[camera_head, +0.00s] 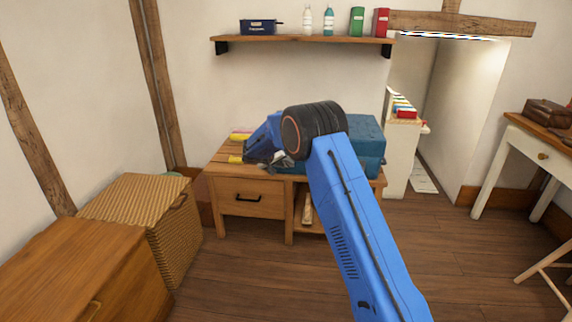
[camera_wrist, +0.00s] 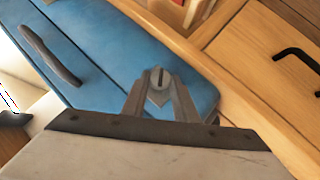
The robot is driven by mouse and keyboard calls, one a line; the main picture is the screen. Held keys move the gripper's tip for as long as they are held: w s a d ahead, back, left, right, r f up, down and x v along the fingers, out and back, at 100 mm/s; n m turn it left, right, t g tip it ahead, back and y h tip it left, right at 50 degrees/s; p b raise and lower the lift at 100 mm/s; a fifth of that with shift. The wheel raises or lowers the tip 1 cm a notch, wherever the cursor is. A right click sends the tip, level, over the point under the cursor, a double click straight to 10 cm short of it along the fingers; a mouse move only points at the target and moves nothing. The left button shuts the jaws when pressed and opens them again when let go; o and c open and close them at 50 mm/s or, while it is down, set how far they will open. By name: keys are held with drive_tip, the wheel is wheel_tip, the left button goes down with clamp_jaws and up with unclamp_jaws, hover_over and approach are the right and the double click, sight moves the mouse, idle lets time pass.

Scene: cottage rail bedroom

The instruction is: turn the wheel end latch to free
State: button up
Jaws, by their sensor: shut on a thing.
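The blue case (camera_head: 366,135) lies on the wooden bench (camera_head: 217,168), partly hidden behind my arm in the head view. In the wrist view the case (camera_wrist: 112,45) fills the upper left, with a dark grey handle (camera_wrist: 50,55) on it. A small grey latch (camera_wrist: 159,76) with a dark slot sits near the case's edge. My gripper (camera_wrist: 160,92) is shut on this latch, with its fingertips at either side. In the head view my gripper (camera_head: 270,160) is at the left part of the case, and the latch is too small to make out.
The bench has a drawer with a black pull (camera_head: 247,198) and an open compartment. Yellow items (camera_head: 238,137) lie at its left end. A wicker basket (camera_head: 150,215) and wooden chest (camera_head: 85,265) stand left. A shelf (camera_head: 300,40) hangs above.

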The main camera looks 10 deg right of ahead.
drive_tip(key=n+h, duration=0.2)
drive_tip(key=f+n+h, duration=0.1)
drive_tip(key=n+h, duration=0.1)
drive_tip(key=h, duration=0.1)
drive_tip(key=n+h, duration=0.1)
drive_tip(key=h, duration=0.1)
drive_tip(key=shift+w+a+f+n+t+h, duration=0.15)
drive_tip(key=shift+a+f+n+t+h, duration=0.15)
drive_tip(key=shift+a+n, duration=0.1)
idle(0.5)
drive_tip(key=o, duration=1)
drive_tip(key=v, duration=1.7)
drive_tip(key=shift+a+f, duration=0.15)
drive_tip(key=shift+f, duration=0.1)
